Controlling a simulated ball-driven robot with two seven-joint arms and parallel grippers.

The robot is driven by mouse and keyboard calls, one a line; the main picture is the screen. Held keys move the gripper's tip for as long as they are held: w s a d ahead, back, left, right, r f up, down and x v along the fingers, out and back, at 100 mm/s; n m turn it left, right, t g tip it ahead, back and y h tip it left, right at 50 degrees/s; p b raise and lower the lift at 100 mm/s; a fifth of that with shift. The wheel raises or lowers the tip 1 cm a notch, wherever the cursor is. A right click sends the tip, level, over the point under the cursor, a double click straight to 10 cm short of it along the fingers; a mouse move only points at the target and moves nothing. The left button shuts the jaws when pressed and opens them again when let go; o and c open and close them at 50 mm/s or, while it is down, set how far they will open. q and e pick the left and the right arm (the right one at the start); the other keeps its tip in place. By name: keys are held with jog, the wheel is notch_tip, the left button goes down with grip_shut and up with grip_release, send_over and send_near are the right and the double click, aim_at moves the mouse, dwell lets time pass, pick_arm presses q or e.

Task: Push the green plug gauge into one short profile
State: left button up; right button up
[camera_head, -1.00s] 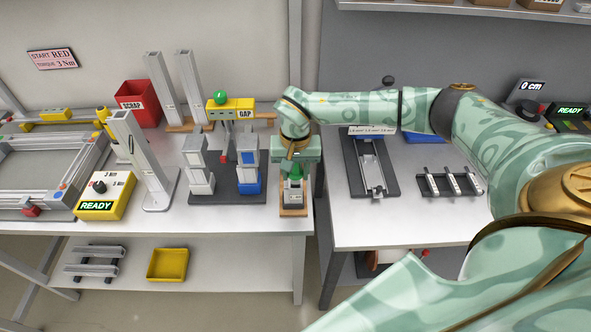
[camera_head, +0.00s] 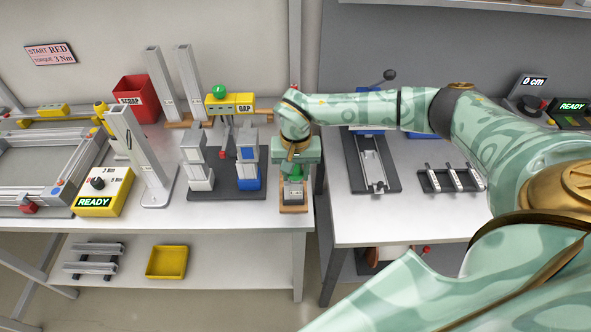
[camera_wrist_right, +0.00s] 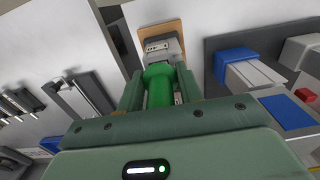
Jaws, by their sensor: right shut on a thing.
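My right gripper (camera_head: 296,172) is over the front right corner of the left bench. It is shut on the green plug gauge (camera_wrist_right: 160,88), whose green handle sits between the fingers in the right wrist view. Under the gauge is a grey holder block (camera_head: 293,195) on a wooden base (camera_head: 294,209). The gauge's lower end is hidden, so I cannot tell whether it is in the block or just above it. Several short profiles (camera_head: 452,179) lie in a black rack (camera_head: 430,187) on the right bench. My left gripper is not in view.
Left of my gripper stands a dark fixture (camera_head: 226,188) with grey and blue blocks, and a yellow GAP unit (camera_head: 230,104) behind it. A long dark tray (camera_head: 350,165) lies on the right bench. A gap separates the two benches.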

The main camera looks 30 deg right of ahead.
jog(key=shift+f, duration=0.25)
jog(key=o, duration=1.1)
notch_tip(320, 180, up, 16)
jog(key=p, duration=0.1)
jog(key=shift+r, duration=0.15)
